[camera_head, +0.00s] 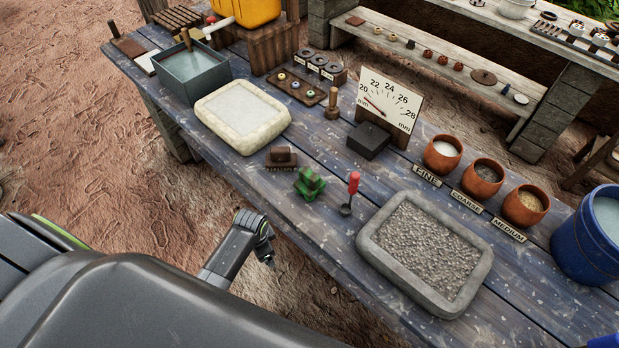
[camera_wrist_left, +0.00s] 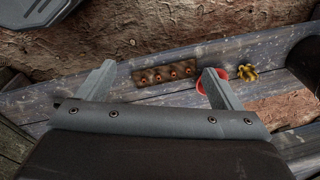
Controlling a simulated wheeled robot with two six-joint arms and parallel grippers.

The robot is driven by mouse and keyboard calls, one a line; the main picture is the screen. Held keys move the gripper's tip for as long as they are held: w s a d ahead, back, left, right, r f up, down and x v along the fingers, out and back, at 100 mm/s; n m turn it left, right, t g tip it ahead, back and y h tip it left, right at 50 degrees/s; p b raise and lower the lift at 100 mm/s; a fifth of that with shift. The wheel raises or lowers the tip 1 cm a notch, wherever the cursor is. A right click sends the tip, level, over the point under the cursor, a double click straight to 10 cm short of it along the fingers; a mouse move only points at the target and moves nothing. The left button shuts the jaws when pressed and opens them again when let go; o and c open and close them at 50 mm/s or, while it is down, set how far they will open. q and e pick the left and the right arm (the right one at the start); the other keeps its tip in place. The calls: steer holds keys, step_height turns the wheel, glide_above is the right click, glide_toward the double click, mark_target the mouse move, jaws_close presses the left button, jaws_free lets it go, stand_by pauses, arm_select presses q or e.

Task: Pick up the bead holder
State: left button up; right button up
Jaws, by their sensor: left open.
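In the head view, a dark wooden board (camera_head: 296,88) holding several beads lies flat toward the back of the blue plank table (camera_head: 330,230). A small green spiky piece (camera_head: 309,184) sits nearer the front edge; I cannot tell which of these is the bead holder. In the left wrist view, my left gripper (camera_wrist_left: 158,70) is open and empty, with its fingers wide apart. Beyond its fingers lies a brown strip (camera_wrist_left: 165,74) with several orange spots. My right gripper is not in view.
A pale tray (camera_head: 243,118), a gravel tray (camera_head: 424,254), a red-handled scoop (camera_head: 352,190) and a gauge (camera_head: 388,104) stand on the table. Clay pots (camera_head: 442,154) and a blue bucket (camera_head: 590,240) are at right. A yellow piece (camera_wrist_left: 247,73) shows in the wrist view.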

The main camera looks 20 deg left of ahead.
arm_select(q)
steer(key=w+d+r+m+p, duration=0.15)
steer(key=w+r+m, duration=0.35)
steer(key=r, duration=0.9)
steer(key=m+g, duration=0.2)
steer(key=m, duration=0.8)
glide_toward(310, 175)
steer(key=shift+h, duration=0.3)
steer(key=f+b, duration=0.1)
steer(key=b, duration=0.1)
steer(key=f+b, duration=0.4)
steer(key=shift+s+a+f, duration=0.15)
steer(key=shift+a, duration=0.1)
step_height(310, 175, down, 3)
steer(key=shift+f+p, duration=0.25)
steer(key=shift+p, duration=0.1)
steer(key=shift+a+f+p, duration=0.15)
steer(key=shift+f+p, duration=0.35)
steer(key=shift+f, duration=2.6)
steer(key=c, duration=1.2)
